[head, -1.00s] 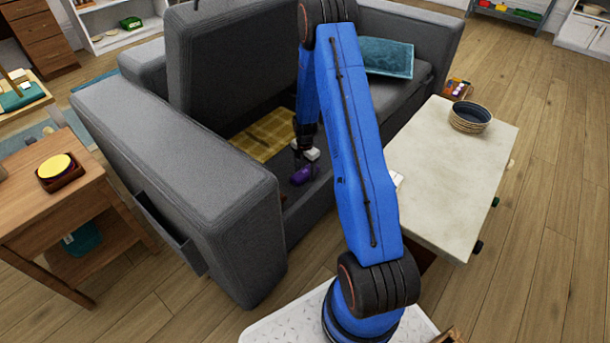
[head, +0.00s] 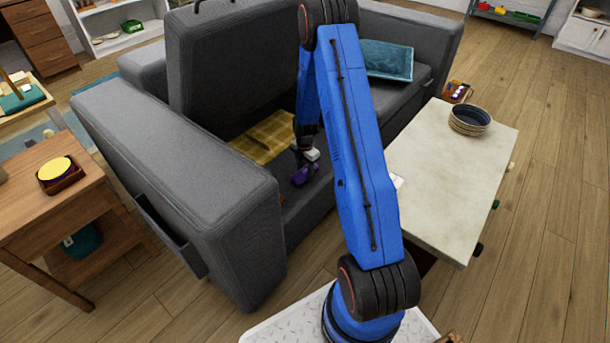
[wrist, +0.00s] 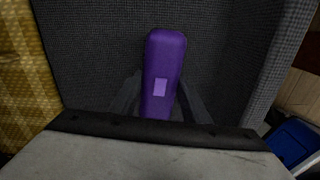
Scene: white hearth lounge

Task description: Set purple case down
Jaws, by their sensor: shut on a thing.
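The purple case (head: 304,175) is small and long, with a lighter purple patch on its face in the wrist view (wrist: 163,70). My gripper (head: 301,165) is shut on the case, with a dark finger on each side of it in the wrist view (wrist: 160,100). The gripper points down into the open grey storage sofa (head: 290,215), over its dark inner floor. I cannot tell whether the case touches that floor. My blue arm hides part of the sofa's right side.
A yellow checked blanket (head: 262,138) lies in the sofa left of the case. The raised seat lid (head: 235,70) stands behind, and the thick armrest (head: 190,190) is at the left. A pale-topped table (head: 445,180) with a dark bowl (head: 470,118) stands at the right.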

